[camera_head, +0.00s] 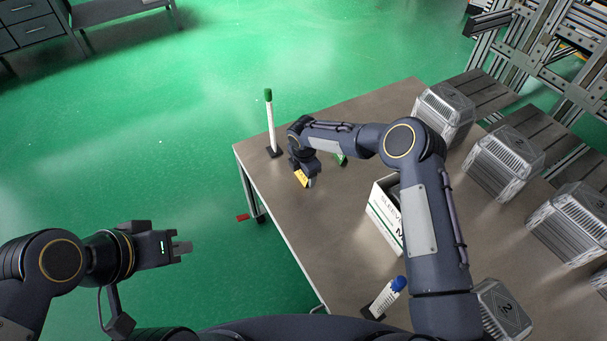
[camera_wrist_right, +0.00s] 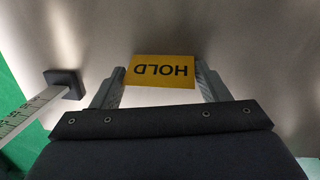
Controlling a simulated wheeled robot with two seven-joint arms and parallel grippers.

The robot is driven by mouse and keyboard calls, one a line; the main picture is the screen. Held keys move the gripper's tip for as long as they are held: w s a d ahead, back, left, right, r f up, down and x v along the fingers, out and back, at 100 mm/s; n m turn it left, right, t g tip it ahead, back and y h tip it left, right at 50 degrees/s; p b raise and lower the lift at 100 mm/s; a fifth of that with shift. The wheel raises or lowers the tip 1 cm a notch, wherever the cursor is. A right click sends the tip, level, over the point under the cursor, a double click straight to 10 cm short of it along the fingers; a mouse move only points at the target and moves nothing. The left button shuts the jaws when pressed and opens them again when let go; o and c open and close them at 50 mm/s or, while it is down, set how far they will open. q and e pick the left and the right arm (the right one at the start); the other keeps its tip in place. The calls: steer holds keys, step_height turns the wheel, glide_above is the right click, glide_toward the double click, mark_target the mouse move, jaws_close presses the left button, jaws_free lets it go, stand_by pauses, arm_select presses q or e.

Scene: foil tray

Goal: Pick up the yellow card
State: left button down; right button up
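The yellow card (camera_head: 301,178), marked HOLD, is at my right gripper (camera_head: 308,183), low over the table (camera_head: 340,250) near its far left part. In the right wrist view the card (camera_wrist_right: 163,71) lies between the two grey fingertips of the right gripper (camera_wrist_right: 160,78). The fingers are spread wide, close to the card's side edges; firm contact cannot be told. The wrist hides part of the card in the head view. My left gripper (camera_head: 184,248) is left of the table over the green floor, empty; its fingers look close together, but their gap is unclear.
A white post with a green top (camera_head: 269,120) stands left of the right gripper. A green object (camera_head: 341,159) is partly hidden behind the wrist.

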steer(key=c, duration=0.4)
steer(key=shift+c, duration=0.3)
steer(key=shift+r, duration=0.55)
steer(key=c, duration=0.3)
step_height(320, 180, up, 3)
steer(key=shift+s+f, duration=0.1)
steer(key=shift+f, duration=0.1)
steer(key=s+r, duration=0.3)
steer(key=s, duration=0.1)
steer(key=s+r, duration=0.3)
steer(key=s, duration=0.2)
steer(key=s+r, duration=0.3)
steer(key=s, duration=0.2)
steer(key=shift+r, duration=0.15)
